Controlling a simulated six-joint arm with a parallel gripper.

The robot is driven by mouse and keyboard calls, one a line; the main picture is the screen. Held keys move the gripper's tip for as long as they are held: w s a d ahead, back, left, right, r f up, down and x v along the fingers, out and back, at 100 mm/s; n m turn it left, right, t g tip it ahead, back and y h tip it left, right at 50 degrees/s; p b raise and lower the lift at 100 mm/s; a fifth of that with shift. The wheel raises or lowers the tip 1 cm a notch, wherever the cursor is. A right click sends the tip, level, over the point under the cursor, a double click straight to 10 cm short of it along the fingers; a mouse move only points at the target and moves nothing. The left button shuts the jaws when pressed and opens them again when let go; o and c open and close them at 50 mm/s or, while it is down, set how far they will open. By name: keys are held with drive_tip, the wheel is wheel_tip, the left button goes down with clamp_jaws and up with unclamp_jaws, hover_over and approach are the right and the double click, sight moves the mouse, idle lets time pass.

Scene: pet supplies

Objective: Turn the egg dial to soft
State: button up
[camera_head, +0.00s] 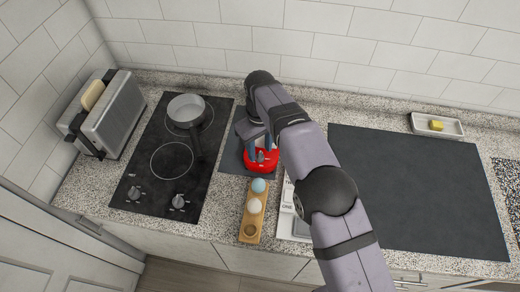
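A red round appliance (264,167), which looks like an egg cooker, stands on a dark grey mat (232,163) just right of the hob. A small grey knob-like part (261,157) shows on its front. My gripper (261,150) is right above the red appliance and points down at it, with its fingers close to the knob. The fingers are too small and partly overlapped to tell whether they are open or shut, or whether they touch the knob. The dial's markings cannot be read. My arm hides the appliance's right and back.
A wooden egg holder (251,222) with a blue egg (259,186) and a pale egg (255,206) lies in front. A pan (186,108) stands on the hob (148,190); a toaster (112,115) is far left. The dark board (420,190) at right is clear.

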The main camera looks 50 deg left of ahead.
sight(260, 157)
drive_tip(key=shift+f+p, duration=0.4)
drive_tip(key=shift+f, duration=0.85)
drive_tip(key=shift+c, duration=0.4)
clamp_jaws()
